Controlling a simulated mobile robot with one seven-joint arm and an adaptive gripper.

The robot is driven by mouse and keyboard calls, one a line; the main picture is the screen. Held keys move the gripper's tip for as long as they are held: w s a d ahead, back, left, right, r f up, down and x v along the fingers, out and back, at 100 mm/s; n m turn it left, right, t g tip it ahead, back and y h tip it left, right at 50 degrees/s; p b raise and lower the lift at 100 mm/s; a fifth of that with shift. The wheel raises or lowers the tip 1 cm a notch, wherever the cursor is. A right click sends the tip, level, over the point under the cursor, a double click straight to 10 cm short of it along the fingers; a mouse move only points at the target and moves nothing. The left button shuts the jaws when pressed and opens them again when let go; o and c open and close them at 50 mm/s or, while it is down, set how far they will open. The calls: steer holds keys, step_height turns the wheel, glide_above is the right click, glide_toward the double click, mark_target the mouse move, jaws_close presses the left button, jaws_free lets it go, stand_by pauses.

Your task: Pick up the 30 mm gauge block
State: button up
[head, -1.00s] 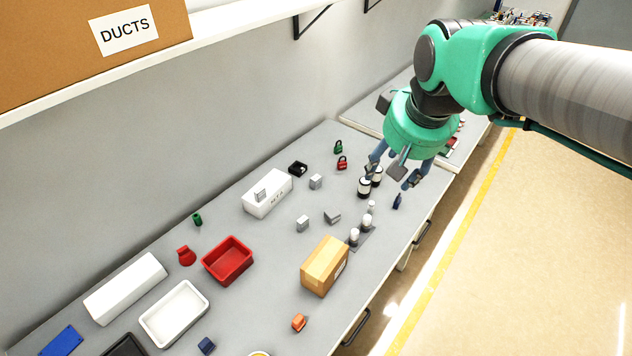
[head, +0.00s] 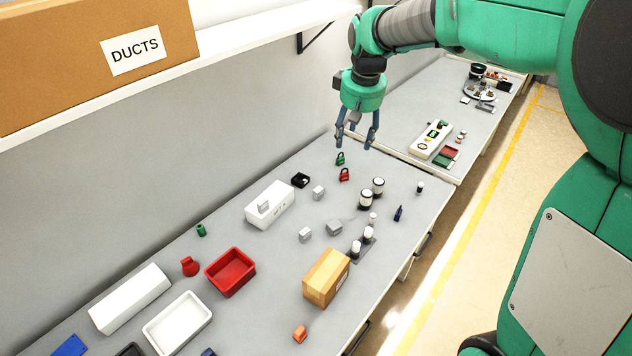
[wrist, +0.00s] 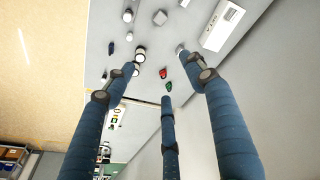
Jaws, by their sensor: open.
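No marking that tells the 30 mm gauge block is readable. Three grey blocks lie on the bench in the head view: one beside the white box (head: 318,192), one nearer (head: 305,235), and a wider one (head: 334,228) to its right. In the wrist view, one grey block (wrist: 160,17) shows near the top and another (wrist: 180,48) is partly behind a finger. My gripper (head: 354,143) is open and empty, above the bench's far end, apart from the blocks.
Green (head: 340,159) and red (head: 344,174) padlocks lie below my gripper. Black-and-white cylinders (head: 366,199), white-topped pegs (head: 356,248) and a cardboard box (head: 326,277) stand to the right. A red bin (head: 231,272) is at left. A shelf (head: 240,32) overhangs the left wall.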

steer(key=w+a+f+n+p, duration=0.1)
steer(key=w+a+f, duration=0.1)
steer(key=w+f, duration=0.55)
steer(key=n+g+p, duration=0.2)
steer(key=n+g, duration=0.1)
glide_above(318, 189)
step_height(318, 189, down, 23)
steer(key=shift+d+r, duration=0.1)
steer(key=shift+d, duration=0.05)
steer(key=shift+f, duration=4.35)
steer(key=shift+f, duration=2.6)
